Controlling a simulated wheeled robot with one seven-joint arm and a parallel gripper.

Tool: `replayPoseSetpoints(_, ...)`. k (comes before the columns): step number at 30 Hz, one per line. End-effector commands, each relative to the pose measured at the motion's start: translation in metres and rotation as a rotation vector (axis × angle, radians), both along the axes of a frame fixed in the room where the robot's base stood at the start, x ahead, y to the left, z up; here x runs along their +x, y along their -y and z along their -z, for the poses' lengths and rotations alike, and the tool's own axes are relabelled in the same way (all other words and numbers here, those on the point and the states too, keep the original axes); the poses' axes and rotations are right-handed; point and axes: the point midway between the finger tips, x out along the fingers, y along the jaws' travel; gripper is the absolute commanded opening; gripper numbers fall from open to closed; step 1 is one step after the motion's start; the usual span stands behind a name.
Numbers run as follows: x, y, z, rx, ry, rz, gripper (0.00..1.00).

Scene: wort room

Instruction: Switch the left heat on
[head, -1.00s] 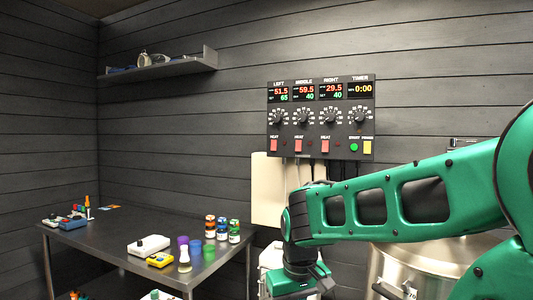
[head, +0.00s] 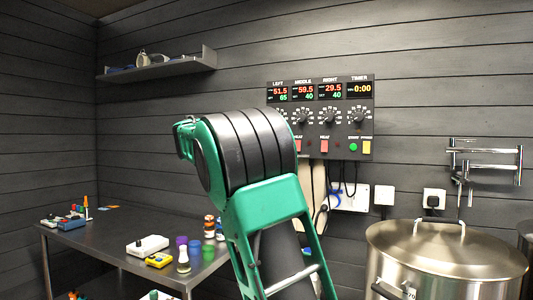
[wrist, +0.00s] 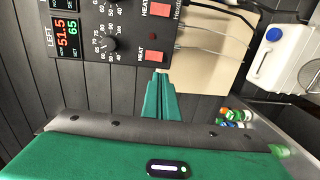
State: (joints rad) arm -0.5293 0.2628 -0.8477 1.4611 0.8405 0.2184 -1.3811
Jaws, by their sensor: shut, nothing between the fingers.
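The control panel (head: 341,132) hangs on the back wall in the head view; my arm covers its lower left part, including the left heat switch. In the wrist view, turned sideways, the left display (wrist: 66,39) reads 51.5 over 65. The left dial (wrist: 109,44) is beside it. The salmon left heat switch (wrist: 151,56) shows next to the word HEAT, with a dark red lamp (wrist: 152,37) near it that looks unlit. My gripper (wrist: 161,73) is shut and empty, its tips close to the switch in the picture. I cannot tell whether they touch.
The middle heat switch (wrist: 159,9) is nearby on the panel. A cream board (wrist: 205,65) and cables are below the panel. A steel table (head: 110,245) with bottles and small devices stands at left. A large steel kettle (head: 445,260) stands at right. A shelf (head: 160,64) is high on the wall.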

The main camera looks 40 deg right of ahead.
Motion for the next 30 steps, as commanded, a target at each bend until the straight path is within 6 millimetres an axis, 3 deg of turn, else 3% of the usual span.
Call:
replayPoseSetpoints(13, 0.004, 0.010, 0.002, 0.003, 0.000, 0.001, 0.00)
replayPoseSetpoints(30, 0.035, 0.089, 0.013, 0.004, -0.001, 0.003, 0.00)
